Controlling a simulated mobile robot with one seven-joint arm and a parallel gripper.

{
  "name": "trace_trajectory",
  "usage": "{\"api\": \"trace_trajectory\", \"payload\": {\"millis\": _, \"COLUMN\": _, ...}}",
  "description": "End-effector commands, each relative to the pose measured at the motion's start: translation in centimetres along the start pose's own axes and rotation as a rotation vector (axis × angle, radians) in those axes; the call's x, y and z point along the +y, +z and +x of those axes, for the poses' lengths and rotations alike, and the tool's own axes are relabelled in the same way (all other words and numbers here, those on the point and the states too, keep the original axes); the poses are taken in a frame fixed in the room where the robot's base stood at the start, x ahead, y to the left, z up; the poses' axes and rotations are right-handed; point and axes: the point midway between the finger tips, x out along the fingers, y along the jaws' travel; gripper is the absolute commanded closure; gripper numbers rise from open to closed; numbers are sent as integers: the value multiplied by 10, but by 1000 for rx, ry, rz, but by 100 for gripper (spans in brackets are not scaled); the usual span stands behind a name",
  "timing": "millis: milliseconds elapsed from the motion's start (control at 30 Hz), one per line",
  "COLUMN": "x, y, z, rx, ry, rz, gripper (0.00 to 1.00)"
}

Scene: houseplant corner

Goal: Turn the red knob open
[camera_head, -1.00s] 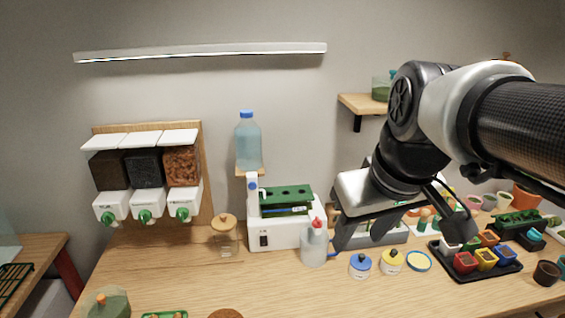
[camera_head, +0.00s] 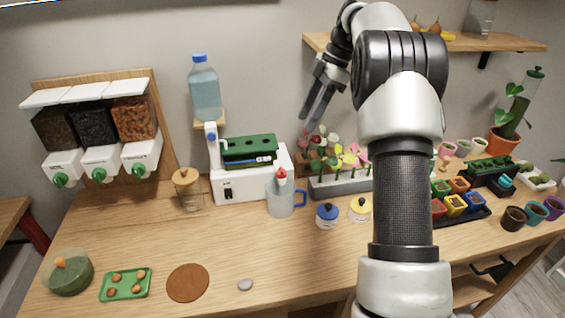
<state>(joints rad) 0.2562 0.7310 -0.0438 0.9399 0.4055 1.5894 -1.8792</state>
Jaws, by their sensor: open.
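The only red knob-like part I make out is a small pointed red top (camera_head: 282,175) on a clear jug (camera_head: 281,198) with a blue handle. I cannot tell whether it turns. The jug stands in front of the white machine (camera_head: 255,185). The dispensers on the left have green knobs (camera_head: 99,175), not red ones. My gripper (camera_head: 309,122) is open and empty, pointing down in the air near the back wall. In the picture it is above and right of the jug, apart from everything.
A flower planter (camera_head: 340,187) stands below my gripper, with a blue-lidded jar (camera_head: 327,215) and a yellow-lidded jar (camera_head: 360,209) in front. A wooden shelf (camera_head: 460,43) is at upper right. The front middle of the table is mostly clear. My arm hides part of the right side.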

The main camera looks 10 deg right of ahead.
Motion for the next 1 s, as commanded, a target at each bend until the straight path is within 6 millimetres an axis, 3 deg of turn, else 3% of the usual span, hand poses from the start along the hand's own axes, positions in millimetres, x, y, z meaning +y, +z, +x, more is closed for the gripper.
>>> {"api": "trace_trajectory", "payload": {"millis": 167, "x": -1, "y": -1, "z": 26, "rx": 1, "ry": -4, "rz": -1, "gripper": 57}}
{"api": "trace_trajectory", "payload": {"millis": 700, "x": -1, "y": -1, "z": 139, "rx": 0, "ry": -3, "rz": 1, "gripper": 57}}
{"api": "trace_trajectory", "payload": {"millis": 1000, "x": 0, "y": -1, "z": 169, "rx": -1, "ry": 0, "rz": 1, "gripper": 57}}
